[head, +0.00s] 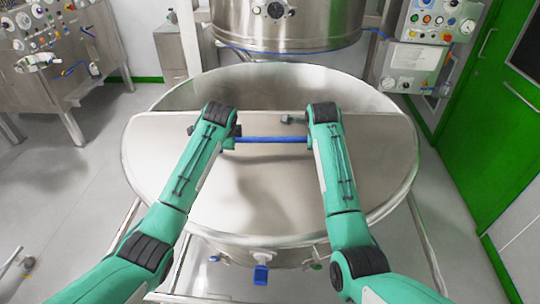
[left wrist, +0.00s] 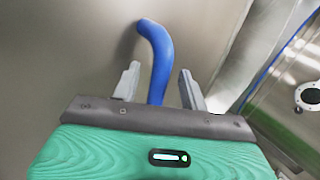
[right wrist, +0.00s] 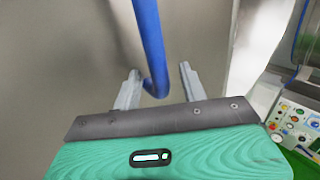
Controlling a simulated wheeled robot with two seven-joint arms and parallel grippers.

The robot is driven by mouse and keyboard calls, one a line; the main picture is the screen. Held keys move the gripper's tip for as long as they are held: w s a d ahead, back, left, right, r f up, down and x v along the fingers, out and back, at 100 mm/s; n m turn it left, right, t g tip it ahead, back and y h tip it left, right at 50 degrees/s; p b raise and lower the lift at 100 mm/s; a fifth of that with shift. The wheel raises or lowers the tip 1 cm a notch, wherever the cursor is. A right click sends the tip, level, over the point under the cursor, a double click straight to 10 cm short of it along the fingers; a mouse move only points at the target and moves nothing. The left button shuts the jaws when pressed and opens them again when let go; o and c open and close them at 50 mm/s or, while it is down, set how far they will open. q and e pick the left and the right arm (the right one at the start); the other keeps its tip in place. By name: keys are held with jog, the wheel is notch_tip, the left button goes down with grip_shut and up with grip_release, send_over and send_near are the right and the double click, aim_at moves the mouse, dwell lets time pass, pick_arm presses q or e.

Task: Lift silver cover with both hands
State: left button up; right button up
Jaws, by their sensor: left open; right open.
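The silver cover (head: 265,190) is a flat, half-round lid over the near part of a large round steel bowl (head: 375,100). A blue bar handle (head: 272,139) runs across it near its straight edge. My left gripper (left wrist: 158,85) is open, with the handle's bent left end (left wrist: 157,60) between its fingers. My right gripper (right wrist: 160,85) is open, with the handle's right end (right wrist: 150,50) between its fingers. In the head view my wrists hide both handle ends and most of the fingers.
A steel vessel (head: 285,25) hangs above the bowl's far side. A control panel (head: 437,20) stands at the right, by a green door (head: 490,120). A steel cabinet with gauges (head: 45,80) is at the far left. The grey floor (head: 60,200) at the left is mostly clear.

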pick_arm(q)
jog(key=shift+x, duration=1)
pick_arm(e)
jog(key=shift+x, duration=1)
pick_arm(q)
grip_shut()
pick_arm(e)
grip_shut()
pick_arm(q)
jog(key=shift+w+r, duration=0.1)
pick_arm(e)
jog(key=shift+r, duration=0.1)
